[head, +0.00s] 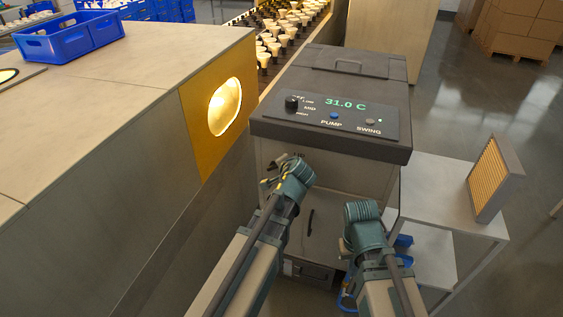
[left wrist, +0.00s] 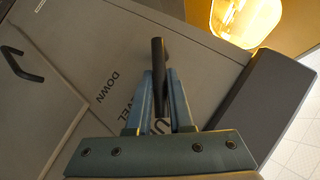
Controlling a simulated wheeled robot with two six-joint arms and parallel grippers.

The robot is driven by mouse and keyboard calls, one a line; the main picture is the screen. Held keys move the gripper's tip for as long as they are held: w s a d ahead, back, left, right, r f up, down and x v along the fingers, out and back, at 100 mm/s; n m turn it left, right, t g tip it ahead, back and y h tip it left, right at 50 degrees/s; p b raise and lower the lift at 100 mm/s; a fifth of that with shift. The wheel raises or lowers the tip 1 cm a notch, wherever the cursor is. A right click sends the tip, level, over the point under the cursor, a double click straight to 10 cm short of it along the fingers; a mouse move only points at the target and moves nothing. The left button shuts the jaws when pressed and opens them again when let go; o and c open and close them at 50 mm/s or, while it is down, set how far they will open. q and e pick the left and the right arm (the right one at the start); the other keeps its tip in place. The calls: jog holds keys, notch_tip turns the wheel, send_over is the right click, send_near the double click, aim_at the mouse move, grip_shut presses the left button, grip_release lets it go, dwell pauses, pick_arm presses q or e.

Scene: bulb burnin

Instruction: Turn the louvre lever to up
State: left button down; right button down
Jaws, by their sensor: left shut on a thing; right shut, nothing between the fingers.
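The louvre lever (left wrist: 157,62) is a black bar on the front panel of the grey cabinet (head: 335,180). In the left wrist view my left gripper (left wrist: 160,82) has its two blue fingers closed on either side of it. Printed beside the lever are DOWN (left wrist: 107,86), a partly covered word ending in VEL, and a U near the fingers; the rest of that last word is hidden. In the head view my left gripper (head: 277,173) is against the cabinet front and hides most of the lever. My right gripper (head: 346,246) is shut and empty, low in front of the cabinet.
The cabinet top carries a control panel (head: 345,115) reading 31.0 C, with knob and buttons. A lit yellow port (head: 225,106) is in the bench side at left. A white side table (head: 440,190) with a pleated filter (head: 492,178) stands at right. A blue crate (head: 70,38) is on the bench.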

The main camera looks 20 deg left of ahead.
jog(key=shift+r, duration=0.1)
dwell(0.3)
pick_arm(q)
jog(key=c, duration=0.8)
grip_release()
